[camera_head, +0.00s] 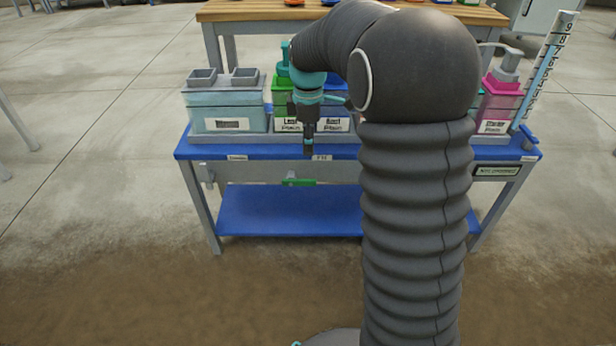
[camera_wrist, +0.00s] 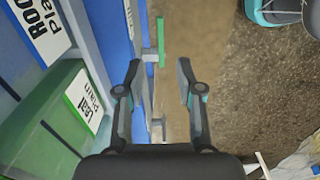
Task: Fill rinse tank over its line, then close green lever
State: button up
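The green lever (camera_head: 298,182) sits below the front edge of the blue bench, its handle lying along that edge. In the wrist view the lever (camera_wrist: 161,42) shows just beyond the gap between my fingertips, apart from them. My gripper (camera_head: 308,147) points down in front of the bench, above the lever. In the wrist view my gripper (camera_wrist: 159,68) is open and empty. A pale teal tank (camera_head: 228,110) with two grey square tops stands at the bench's left end. Its label is too small to read, so I cannot tell if it is the rinse tank.
Green Leaf (camera_head: 284,108) and blue Root (camera_head: 334,124) containers stand behind my gripper. A magenta container (camera_head: 498,108) and a tall graduated tube (camera_head: 548,70) stand at the right. A grey valve (camera_head: 208,176) hangs left of the lever. My arm hides the bench's middle right. Floor in front is clear.

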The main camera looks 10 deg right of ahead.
aim_at(308, 180)
notch_tip(308, 180, down, 12)
jog(key=shift+f+b, duration=0.2)
jog(key=shift+b, duration=0.5)
grip_shut()
